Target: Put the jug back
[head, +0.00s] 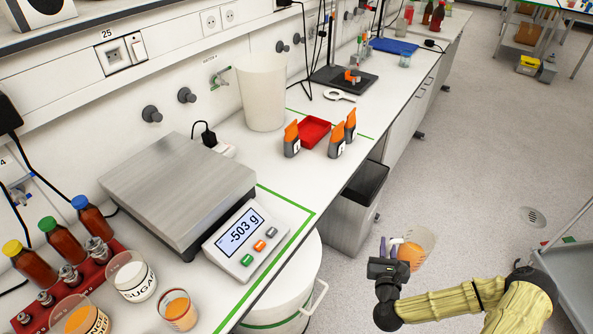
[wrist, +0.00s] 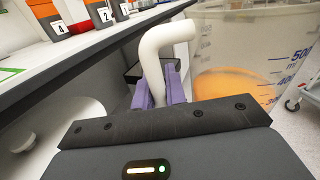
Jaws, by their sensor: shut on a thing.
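A clear measuring jug (head: 419,246) with orange liquid in its lower part hangs in the air over the floor, to the right of the bench front. My gripper (head: 393,247) is shut on its pale handle. In the wrist view the purple fingers (wrist: 160,88) close around the handle (wrist: 165,45), and the jug's graduated wall (wrist: 285,60) shows at the right. The jug looks somewhat tilted in the head view. The scale (head: 180,180) has an empty steel plate, and its display (head: 246,228) reads -503 g.
Orange-topped grey cartons (head: 292,140) and a red tray (head: 311,131) stand on the bench by a tall translucent container (head: 263,92). A grey bin (head: 352,207) and white drum (head: 283,290) stand below the bench edge.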

